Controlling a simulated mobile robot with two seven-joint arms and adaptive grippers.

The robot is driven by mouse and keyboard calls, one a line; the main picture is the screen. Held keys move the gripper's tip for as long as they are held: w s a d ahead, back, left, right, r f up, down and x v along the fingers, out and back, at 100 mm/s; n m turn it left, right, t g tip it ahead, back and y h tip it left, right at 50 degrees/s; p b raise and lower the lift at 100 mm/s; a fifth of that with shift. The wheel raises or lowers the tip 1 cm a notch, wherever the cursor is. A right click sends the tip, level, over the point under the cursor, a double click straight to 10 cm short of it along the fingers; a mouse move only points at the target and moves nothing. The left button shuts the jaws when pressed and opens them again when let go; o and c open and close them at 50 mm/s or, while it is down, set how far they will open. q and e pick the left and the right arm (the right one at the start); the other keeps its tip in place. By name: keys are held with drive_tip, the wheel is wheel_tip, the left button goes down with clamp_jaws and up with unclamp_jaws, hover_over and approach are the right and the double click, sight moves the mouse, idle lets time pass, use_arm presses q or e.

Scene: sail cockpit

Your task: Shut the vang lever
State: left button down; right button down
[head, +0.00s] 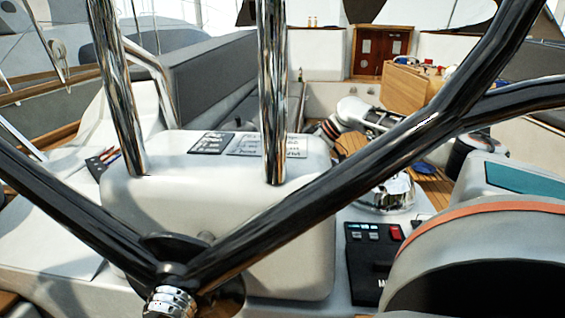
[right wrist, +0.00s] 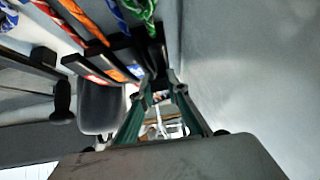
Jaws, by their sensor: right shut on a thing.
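In the right wrist view, my right gripper (right wrist: 162,92) has its two green-grey fingers drawn together at a black lever (right wrist: 155,58). This lever is at the right end of a row of black levers (right wrist: 105,60) with coloured ropes running by them. The fingertips are shut on this lever; the exact contact is dark and small. I see no readable label that marks it as the vang lever.
In the head view, the wheel's black spokes (head: 330,195) and two chrome tubes (head: 272,90) cross the foreground, before a white pedestal (head: 220,235). A chrome winch (head: 385,195) and a black switch panel (head: 365,260) are right of it. A pale wall (right wrist: 240,70) borders the levers.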

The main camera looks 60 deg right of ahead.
drive_tip(key=shift+s+d+f+t+p, duration=0.1)
drive_tip(key=shift+s+t+p, duration=0.1)
drive_tip(key=shift+t+p, duration=0.25)
drive_tip(key=shift+s+f+t+y+p, duration=0.15)
drive_tip(key=shift+f+t+y+p, duration=0.3)
drive_tip(key=shift+p, duration=0.45)
drive_tip(key=shift+s+d+f+p, duration=0.1)
drive_tip(key=shift+f+p, duration=0.5)
use_arm(q)
drive_tip(key=shift+s+a+f+g+y, duration=0.2)
drive_tip(key=shift+s+a+f, duration=0.2)
drive_tip(key=shift+a, duration=0.25)
drive_tip(key=shift+s+a+f+g+y, duration=0.1)
drive_tip(key=shift+s+a+f+y, duration=0.25)
drive_tip(key=shift+a, duration=0.3)
use_arm(e)
drive_tip(key=shift+s+f, duration=0.1)
drive_tip(key=shift+f, duration=0.25)
use_arm(q)
drive_tip(key=shift+r, duration=0.1)
